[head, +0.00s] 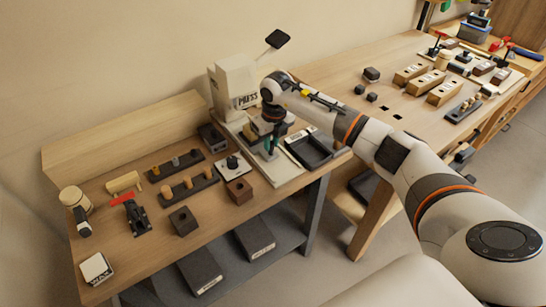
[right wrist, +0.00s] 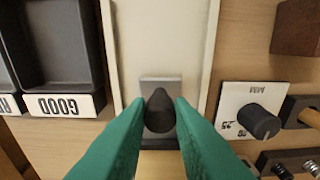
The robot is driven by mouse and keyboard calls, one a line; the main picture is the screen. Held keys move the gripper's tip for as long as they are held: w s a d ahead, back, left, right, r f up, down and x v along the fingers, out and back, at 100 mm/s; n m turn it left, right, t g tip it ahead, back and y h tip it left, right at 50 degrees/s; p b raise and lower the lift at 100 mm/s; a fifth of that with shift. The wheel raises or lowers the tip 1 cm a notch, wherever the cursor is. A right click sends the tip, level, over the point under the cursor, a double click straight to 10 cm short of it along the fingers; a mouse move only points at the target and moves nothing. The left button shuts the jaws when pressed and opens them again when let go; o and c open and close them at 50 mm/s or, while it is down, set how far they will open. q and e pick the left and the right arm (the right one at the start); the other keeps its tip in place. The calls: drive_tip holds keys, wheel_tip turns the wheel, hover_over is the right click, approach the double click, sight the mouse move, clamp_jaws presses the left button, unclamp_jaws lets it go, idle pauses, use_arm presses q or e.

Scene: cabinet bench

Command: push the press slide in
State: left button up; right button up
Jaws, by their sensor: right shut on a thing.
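The press (head: 233,82), a cream block with a label on its front and a dark lever on top, stands at the back of the near bench. Its pale base or track (head: 287,172) runs toward the bench's front edge. My right gripper (head: 270,153) is low over this track. In the right wrist view its green fingers are shut on a dark, pointed knob (right wrist: 158,108). The knob stands on the small grey plate of the press slide (right wrist: 160,82), between two pale rails. The gripper hides most of the slide in the head view. My left gripper is not in view.
A dark tray (head: 311,148) labelled GOOD (right wrist: 65,105) lies right of the track. A white dial block (head: 233,165) and a brown block (head: 239,190) lie close on its left. Peg racks (head: 188,187) stand further left. My right arm spans the second bench.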

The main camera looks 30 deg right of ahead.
drive_tip(key=shift+w+a+f+t+b, duration=0.15)
drive_tip(key=shift+w+t+b, duration=0.65)
drive_tip(key=shift+w+b, duration=0.5)
drive_tip(key=shift+w+r, duration=0.2)
drive_tip(key=shift+w, duration=0.15)
drive_tip(key=shift+w+f+t+b, duration=0.15)
drive_tip(key=shift+w+t+b, duration=0.55)
drive_tip(key=shift+b, duration=0.55)
drive_tip(key=shift+w, duration=0.1)
drive_tip(key=shift+r, duration=0.35)
